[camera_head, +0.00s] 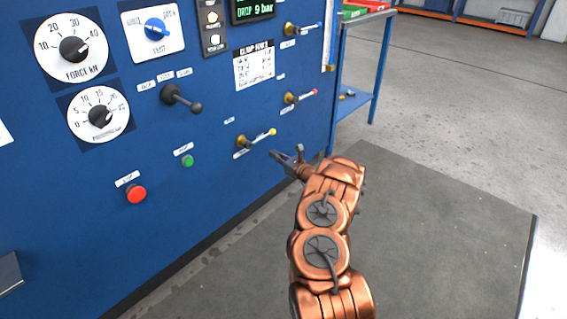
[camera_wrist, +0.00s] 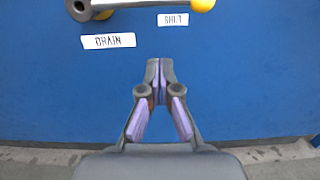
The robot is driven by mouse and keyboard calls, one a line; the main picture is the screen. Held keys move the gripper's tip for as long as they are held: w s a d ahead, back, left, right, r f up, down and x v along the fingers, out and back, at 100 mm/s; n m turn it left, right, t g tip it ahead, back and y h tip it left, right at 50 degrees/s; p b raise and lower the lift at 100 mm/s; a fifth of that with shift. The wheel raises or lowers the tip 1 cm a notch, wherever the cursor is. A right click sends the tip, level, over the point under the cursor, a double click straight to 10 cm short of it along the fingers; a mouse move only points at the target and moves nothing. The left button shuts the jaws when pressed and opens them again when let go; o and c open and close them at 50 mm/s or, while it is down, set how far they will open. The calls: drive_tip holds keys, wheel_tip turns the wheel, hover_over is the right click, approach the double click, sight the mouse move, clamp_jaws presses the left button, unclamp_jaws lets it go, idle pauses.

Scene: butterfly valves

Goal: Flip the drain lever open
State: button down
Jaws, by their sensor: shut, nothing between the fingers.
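The drain lever (camera_head: 258,137) is a brass valve with a pale handle and a yellow tip, low on the blue panel in the head view. Its handle points right and slightly up. In the wrist view its handle (camera_wrist: 145,3) runs along the top edge, with the yellow knob (camera_wrist: 202,4) at the right, above the SHUT label (camera_wrist: 173,20). The DRAIN label (camera_wrist: 108,41) is below left. My gripper (camera_head: 273,153) is just below and right of the lever, apart from it. In the wrist view my gripper (camera_wrist: 159,62) is shut and empty, pointing at bare panel.
A green button (camera_head: 188,160) and a red button (camera_head: 136,194) are to the left. A blue trolley (camera_head: 350,104) stands right of the panel. The grey floor mat (camera_head: 440,215) is clear.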

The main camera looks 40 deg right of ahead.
sight(261, 138)
drive_tip(key=shift+w+a+r+b, duration=0.1)
drive_tip(key=shift+w+r+b, duration=0.15)
drive_tip(key=shift+w+r, duration=0.35)
drive_tip(key=shift+w+a+r+b, duration=0.15)
drive_tip(key=shift+w+r+b, duration=0.15)
drive_tip(key=shift+r, duration=0.45)
drive_tip(key=shift+w+a+r+b, duration=0.1)
drive_tip(key=shift+w+r+b, duration=0.1)
drive_tip(key=shift+w+r, duration=0.45)
drive_tip(key=shift+s, duration=0.1)
